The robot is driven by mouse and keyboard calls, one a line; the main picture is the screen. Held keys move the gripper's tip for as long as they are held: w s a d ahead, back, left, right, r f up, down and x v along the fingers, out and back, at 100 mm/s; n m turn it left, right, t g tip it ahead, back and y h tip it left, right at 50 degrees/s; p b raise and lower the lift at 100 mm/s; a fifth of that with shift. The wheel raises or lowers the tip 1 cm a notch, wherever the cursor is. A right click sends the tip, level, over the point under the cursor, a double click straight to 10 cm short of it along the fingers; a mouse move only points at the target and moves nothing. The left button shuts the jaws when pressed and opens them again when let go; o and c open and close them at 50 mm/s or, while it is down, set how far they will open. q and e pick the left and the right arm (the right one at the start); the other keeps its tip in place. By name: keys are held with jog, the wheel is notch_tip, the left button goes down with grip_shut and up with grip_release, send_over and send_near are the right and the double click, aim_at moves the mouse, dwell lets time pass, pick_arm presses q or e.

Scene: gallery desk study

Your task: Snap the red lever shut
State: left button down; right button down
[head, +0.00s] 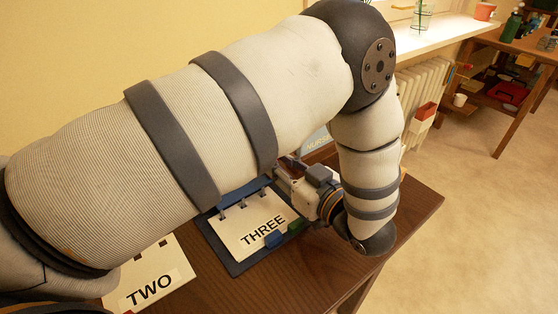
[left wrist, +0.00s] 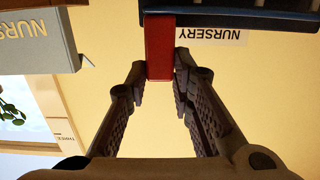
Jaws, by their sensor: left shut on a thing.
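The red lever (left wrist: 159,48) is a short red bar at the top middle of the left wrist view, joined to a dark blue bar (left wrist: 240,18) above it in the picture. My left gripper (left wrist: 160,82) has its fingertips on both sides of the red lever and is shut on it. In the head view the left gripper (head: 287,172) is low over the far side of a dark blue binder (head: 225,258) with a THREE page (head: 255,225). My arm hides part of the binder, and I cannot make out the lever there. My right gripper is not in view.
A TWO page (head: 150,285) lies left of the binder on the brown desk (head: 405,205). The desk's right end is bare. A NURSERY label (left wrist: 212,37) is behind the lever. A radiator (head: 425,85) and a wooden table (head: 505,50) stand farther off, with open floor between.

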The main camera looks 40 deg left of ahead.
pick_arm(q)
jog(key=c, duration=1.4)
grip_release()
jog(key=shift+s+d, duration=0.1)
jog(key=v, duration=1.1)
jog(key=shift+d, duration=0.4)
jog(key=shift+s, duration=0.15)
